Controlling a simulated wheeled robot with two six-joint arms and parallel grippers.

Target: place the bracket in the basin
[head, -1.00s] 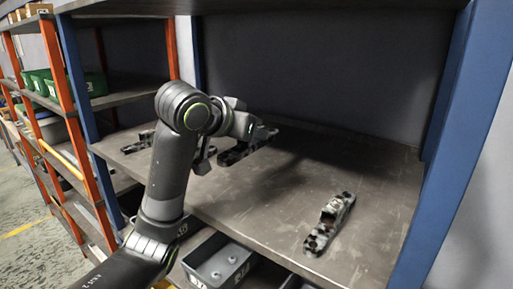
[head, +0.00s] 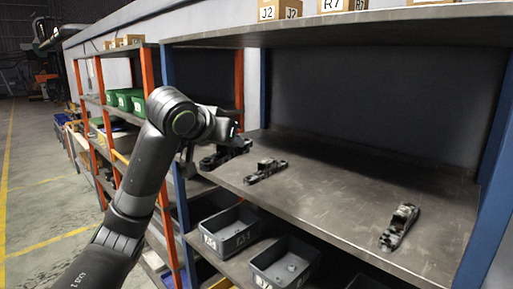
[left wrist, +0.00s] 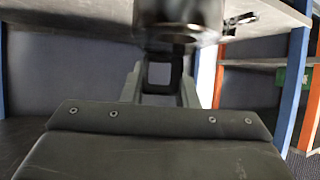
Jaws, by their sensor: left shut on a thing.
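My left gripper (head: 234,138) is above the upper shelf's left end, partly hidden behind its own wrist in the head view. In the left wrist view its fingers (left wrist: 161,72) are shut on a dark, blurred bracket (left wrist: 178,24). Three mottled grey-black brackets lie on the shelf: a left one (head: 222,158) just below the gripper, a middle one (head: 265,170), and a right one (head: 399,227). Two grey labelled basins stand on the lower level, a left one (head: 212,246) and a right one (head: 262,277), with small round pieces inside. I cannot tell which basin is meant.
The upper shelf (head: 330,205) has bare room between the middle and right brackets. A blue post (head: 178,150) stands by its left front corner. Orange-posted shelves with green bins (head: 131,101) stand to the left. A shelf board overhangs above.

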